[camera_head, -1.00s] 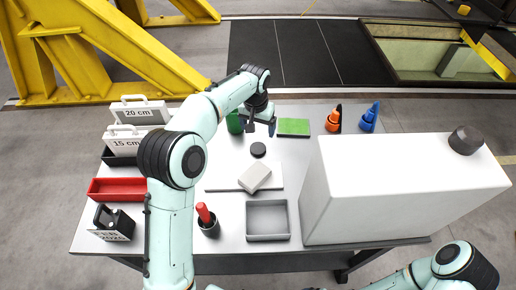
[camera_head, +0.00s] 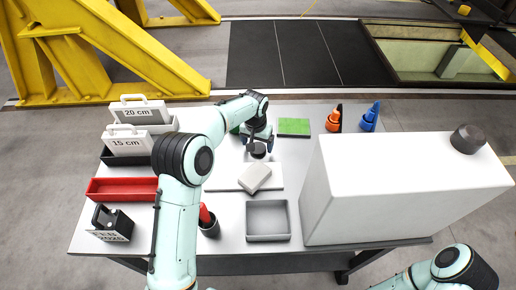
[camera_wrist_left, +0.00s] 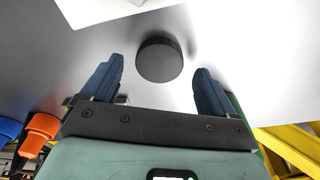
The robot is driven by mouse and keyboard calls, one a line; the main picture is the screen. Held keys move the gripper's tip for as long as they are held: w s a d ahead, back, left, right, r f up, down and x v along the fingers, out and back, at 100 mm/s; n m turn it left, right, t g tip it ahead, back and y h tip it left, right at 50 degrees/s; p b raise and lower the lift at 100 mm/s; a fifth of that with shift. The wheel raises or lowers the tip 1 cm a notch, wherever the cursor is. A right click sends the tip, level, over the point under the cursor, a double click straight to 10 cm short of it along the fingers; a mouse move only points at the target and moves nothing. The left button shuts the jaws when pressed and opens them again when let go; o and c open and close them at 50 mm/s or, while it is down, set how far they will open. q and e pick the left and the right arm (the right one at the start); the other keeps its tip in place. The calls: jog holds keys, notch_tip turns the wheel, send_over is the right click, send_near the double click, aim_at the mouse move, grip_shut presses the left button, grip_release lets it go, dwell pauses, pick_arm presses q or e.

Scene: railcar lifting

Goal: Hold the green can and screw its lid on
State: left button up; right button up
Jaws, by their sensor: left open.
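The black round lid (camera_head: 258,150) lies on the table, partly hidden by my left gripper in the head view. My left gripper (camera_head: 258,142) is open and empty above the table at the lid. In the left wrist view the lid (camera_wrist_left: 159,60) shows between and just ahead of the two blue fingertips, with no visible contact. The green can (camera_head: 235,129) is almost wholly hidden behind my left arm; only a sliver of green shows. A green edge behind the right finger in the wrist view may be the can. My right gripper is out of view.
A white block (camera_head: 254,177) lies on a pale board in front of the lid. A large white box (camera_head: 400,190) fills the table's right side.

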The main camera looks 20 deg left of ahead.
aim_at(258, 148)
pick_arm(q)
jog(key=shift+w+f, duration=0.15)
jog(key=shift+f, duration=0.8)
jog(key=c, duration=1.1)
jog(key=shift+r, duration=0.15)
notch_tip(258, 148, up, 20)
jog(key=p, duration=0.3)
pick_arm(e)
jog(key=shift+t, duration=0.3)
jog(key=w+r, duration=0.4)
